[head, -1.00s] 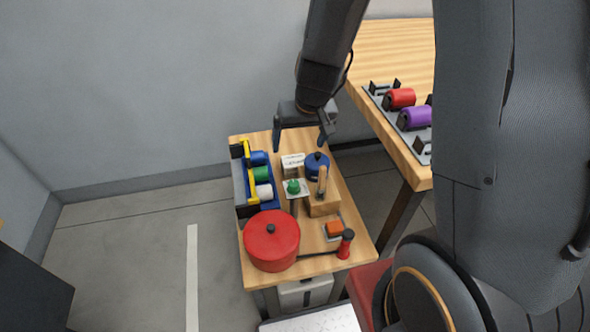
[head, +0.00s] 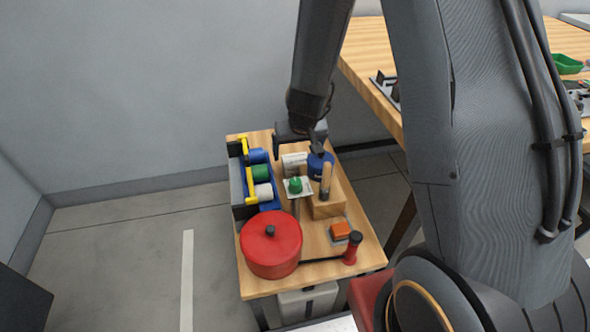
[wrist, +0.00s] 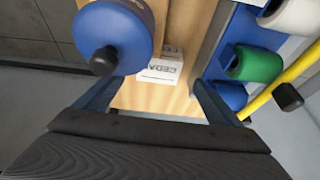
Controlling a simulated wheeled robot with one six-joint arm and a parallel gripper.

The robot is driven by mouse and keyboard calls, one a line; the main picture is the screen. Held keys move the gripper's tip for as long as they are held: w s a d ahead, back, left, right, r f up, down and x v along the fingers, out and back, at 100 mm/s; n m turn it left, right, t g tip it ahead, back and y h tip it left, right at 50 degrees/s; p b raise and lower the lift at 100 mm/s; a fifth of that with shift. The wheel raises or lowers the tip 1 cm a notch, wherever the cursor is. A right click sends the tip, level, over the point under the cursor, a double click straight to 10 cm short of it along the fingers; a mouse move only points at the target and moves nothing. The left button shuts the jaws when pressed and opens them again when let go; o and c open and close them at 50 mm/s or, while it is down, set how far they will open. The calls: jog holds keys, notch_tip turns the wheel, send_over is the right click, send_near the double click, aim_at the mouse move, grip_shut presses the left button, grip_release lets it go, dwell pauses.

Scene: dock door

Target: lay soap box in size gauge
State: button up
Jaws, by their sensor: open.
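The soap box appears to be the small white box (head: 294,164) with dark lettering, near the back of the small wooden table. In the wrist view the white box (wrist: 163,66) shows lettering that starts "CEDA" and lies just beyond the fingertips, roughly between them. My gripper (head: 297,147) is open and empty above the back of the table, close to the box. In the wrist view its two fingers (wrist: 157,90) stand apart with bare wood between them. I cannot pick out the size gauge with certainty.
A blue round container (head: 319,170) stands close to the box's right. A rack with blue, green and white rolls (head: 260,172) stands left. A green knob on a white plate (head: 295,186), a wooden block (head: 326,205) and a red pot (head: 270,245) lie in front. A larger table (head: 375,60) is right.

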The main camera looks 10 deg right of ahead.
aim_at(296, 159)
jog(key=shift+d+b+x, duration=0.2)
jog(key=shift+b+x, duration=1.85)
jog(key=shift+x, duration=0.8)
jog(key=shift+r, duration=0.1)
jog(key=c, duration=1.5)
jog(key=shift+r, duration=0.15)
